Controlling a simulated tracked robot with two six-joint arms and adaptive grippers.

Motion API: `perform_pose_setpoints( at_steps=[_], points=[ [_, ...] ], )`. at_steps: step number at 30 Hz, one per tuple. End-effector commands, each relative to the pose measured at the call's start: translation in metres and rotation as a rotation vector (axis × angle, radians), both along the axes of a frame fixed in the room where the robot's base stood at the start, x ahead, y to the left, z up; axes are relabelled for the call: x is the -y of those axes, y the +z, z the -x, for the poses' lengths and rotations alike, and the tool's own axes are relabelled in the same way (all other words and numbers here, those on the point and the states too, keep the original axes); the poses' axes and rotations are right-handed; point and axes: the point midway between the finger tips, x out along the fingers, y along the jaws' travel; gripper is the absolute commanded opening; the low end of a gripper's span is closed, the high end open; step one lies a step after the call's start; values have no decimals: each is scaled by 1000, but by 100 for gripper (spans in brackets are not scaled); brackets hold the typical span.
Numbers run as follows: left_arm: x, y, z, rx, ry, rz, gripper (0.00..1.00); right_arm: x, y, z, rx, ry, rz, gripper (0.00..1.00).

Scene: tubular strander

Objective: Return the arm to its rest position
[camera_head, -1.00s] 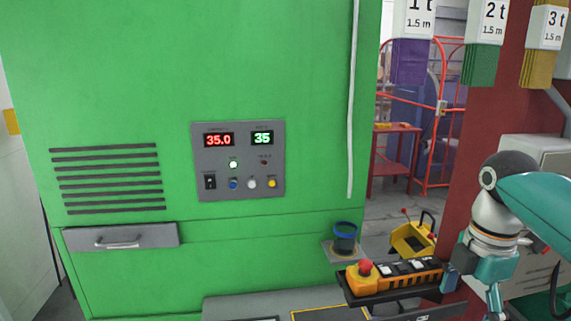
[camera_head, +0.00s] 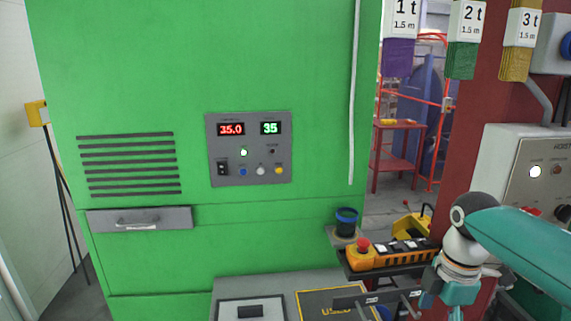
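My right arm comes in from the right edge, with a teal forearm and a grey and white wrist. Its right gripper (camera_head: 440,304) hangs low at the bottom right, partly cut by the frame edge. I cannot make out whether its fingers are open or shut, and nothing is clearly seen in it. It is in front of and below the orange pendant (camera_head: 390,257) with a red mushroom button, which sits on a dark shelf. My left gripper is not in view.
A green cabinet (camera_head: 270,60) fills the middle, with a grey control panel (camera_head: 249,149) reading 35.0 and 35 and a drawer (camera_head: 140,219). A hoist box (camera_head: 520,175) is on the red column at right. A blue-rimmed cup (camera_head: 346,221) stands beside the pendant.

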Motion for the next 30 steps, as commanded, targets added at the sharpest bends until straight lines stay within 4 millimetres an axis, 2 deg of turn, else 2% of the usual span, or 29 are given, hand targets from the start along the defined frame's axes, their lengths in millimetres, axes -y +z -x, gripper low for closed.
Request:
perform_pose_setpoints(
  at_steps=[5,8,11,13,15,18,21,25,27,30],
  points=[
    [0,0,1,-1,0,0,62,-21,-58,-14,-10,-116,-41,85],
    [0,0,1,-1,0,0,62,-39,-102,-19,-22,-214,-76,85],
    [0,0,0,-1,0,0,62,-63,-162,-16,-48,-359,-126,85],
    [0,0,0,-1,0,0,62,-84,-210,-6,-75,-500,-167,85],
    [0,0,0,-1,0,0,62,-106,-257,12,-110,-664,-207,85],
    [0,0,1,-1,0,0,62,-132,-314,47,-165,-917,-251,85],
    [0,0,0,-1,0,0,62,-152,-355,88,-219,-1167,-274,85],
    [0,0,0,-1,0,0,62,-166,-384,135,-267,-1435,-278,85],
    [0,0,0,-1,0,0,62,-169,-391,153,-282,-1538,-276,85],
    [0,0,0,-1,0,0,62,-171,-396,168,-291,-1629,-273,85]
  ],
)
